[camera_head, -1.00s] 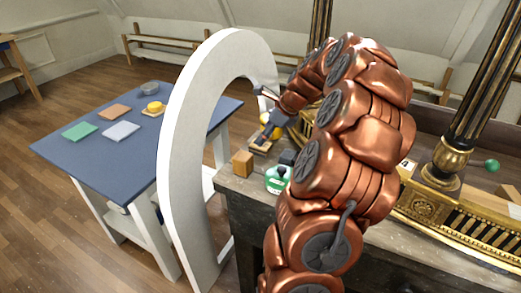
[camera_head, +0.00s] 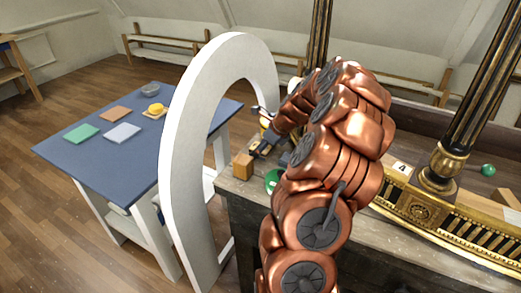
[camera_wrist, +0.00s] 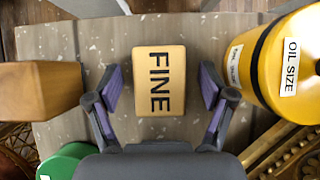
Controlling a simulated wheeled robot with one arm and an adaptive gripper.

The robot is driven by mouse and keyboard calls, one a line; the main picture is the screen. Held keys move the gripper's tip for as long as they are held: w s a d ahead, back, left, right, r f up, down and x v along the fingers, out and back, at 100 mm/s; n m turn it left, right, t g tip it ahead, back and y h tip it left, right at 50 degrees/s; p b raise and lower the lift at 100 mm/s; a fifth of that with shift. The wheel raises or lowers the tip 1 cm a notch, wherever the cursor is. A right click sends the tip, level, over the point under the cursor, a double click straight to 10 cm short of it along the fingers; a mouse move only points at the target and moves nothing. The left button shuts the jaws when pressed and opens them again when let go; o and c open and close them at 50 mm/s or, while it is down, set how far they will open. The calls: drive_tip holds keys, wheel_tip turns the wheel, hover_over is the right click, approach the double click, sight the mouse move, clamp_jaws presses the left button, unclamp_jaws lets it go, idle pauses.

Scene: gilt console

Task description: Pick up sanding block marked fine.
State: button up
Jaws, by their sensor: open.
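The sanding block marked FINE (camera_wrist: 160,81) is a small tan block with dark lettering. It lies on the grey, speckled bench top (camera_wrist: 117,45) in the wrist view. My gripper (camera_wrist: 160,90) is open, with its two purple-padded fingers on either side of the block and gaps between each finger and the block. In the head view my gripper (camera_head: 262,144) is at the bench's left end, and the block cannot be made out there behind it.
A wooden block (camera_wrist: 40,88) stands left of my gripper, and a yellow tin labelled OIL SIZE (camera_wrist: 290,65) stands close on the right. A green object (camera_wrist: 62,160) is at lower left. In the head view, a white arch (camera_head: 185,150) stands beside the blue table (camera_head: 75,158).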

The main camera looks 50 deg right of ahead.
drive_tip(key=c, duration=1.3)
drive_tip(key=shift+o, duration=0.2)
wheel_tip(320, 180, up, 10)
drive_tip(key=shift+b, duration=0.9)
